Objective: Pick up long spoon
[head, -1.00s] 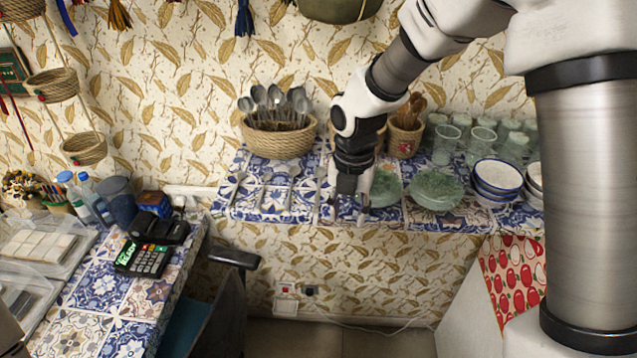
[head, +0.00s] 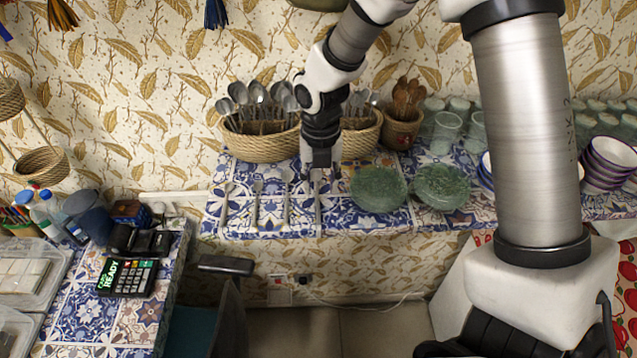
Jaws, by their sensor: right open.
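Several slender grey utensils lie side by side on the blue-and-white tiled shelf (head: 365,222). They are a far-left one (head: 226,205), a second one (head: 256,207), a third one (head: 287,200) and a rightmost one (head: 318,208). They look like spoons, but which is the long spoon I cannot tell. More grey spoons (head: 258,93) stand upright in a woven basket (head: 258,146) behind them. My right gripper (head: 321,177) points down, open and empty, over the upper end of the rightmost utensil. Its fingers partly hide that end, and contact cannot be told. My left gripper is out of view.
Green glass plates (head: 378,188) stand close right of my gripper, with another stack (head: 442,187) beyond. A second basket (head: 359,138) and a pot of wooden spoons (head: 402,130) are close behind. Glasses (head: 446,130) and bowls (head: 608,160) stand further right.

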